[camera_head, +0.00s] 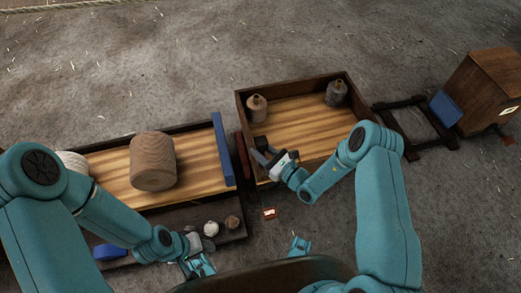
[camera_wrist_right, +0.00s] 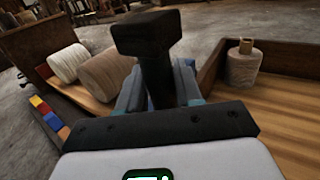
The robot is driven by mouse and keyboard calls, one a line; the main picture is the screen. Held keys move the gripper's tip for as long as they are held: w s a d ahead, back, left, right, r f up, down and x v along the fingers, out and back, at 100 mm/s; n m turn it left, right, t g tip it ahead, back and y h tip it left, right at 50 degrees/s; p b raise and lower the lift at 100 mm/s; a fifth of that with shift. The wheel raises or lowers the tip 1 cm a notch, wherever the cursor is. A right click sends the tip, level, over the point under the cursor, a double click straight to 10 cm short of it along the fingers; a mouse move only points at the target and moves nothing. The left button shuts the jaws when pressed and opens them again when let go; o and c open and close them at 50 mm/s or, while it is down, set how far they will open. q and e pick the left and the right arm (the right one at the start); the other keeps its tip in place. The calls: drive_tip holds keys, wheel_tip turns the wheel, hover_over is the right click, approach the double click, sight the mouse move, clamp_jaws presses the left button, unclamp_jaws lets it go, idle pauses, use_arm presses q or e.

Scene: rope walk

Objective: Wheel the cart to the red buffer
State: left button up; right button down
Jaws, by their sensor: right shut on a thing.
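The cart (camera_head: 305,118) is a shallow open wooden box with a striped floor, at the centre of the head view. Two small bottle-like spools (camera_head: 256,107) (camera_head: 335,93) stand in it. A dark red block, the red buffer (camera_head: 242,158), shows at the cart's left end; I cannot tell if they touch. My right gripper (camera_head: 266,155) is at the cart's near left corner, shut on the dark handle (camera_head: 260,142). In the right wrist view the black handle (camera_wrist_right: 148,35) rises between the fingers. My left gripper (camera_head: 194,245) is low at left, its opening unclear.
A bench tray (camera_head: 118,192) with a wooden drum (camera_head: 153,160) and a blue board (camera_head: 223,148) lies left of the cart. Small spools (camera_head: 211,228) sit near my left gripper. Dark rails (camera_head: 415,122) run right to a blue block (camera_head: 446,108) on a wooden box (camera_head: 485,90).

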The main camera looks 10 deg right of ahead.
drive_tip(key=c, duration=0.9)
unclamp_jaws()
drive_tip(key=shift+a, duration=0.35)
drive_tip(key=shift+d, duration=0.1)
drive_tip(key=shift+s+d, duration=0.1)
drive_tip(key=shift+s+d, duration=0.2)
drive_tip(key=shift+s, duration=0.1)
drive_tip(key=p+v, duration=0.3)
drive_tip(key=v, duration=1.2)
drive_tip(key=shift+s+d+r, duration=0.1)
drive_tip(key=shift+d, duration=0.1)
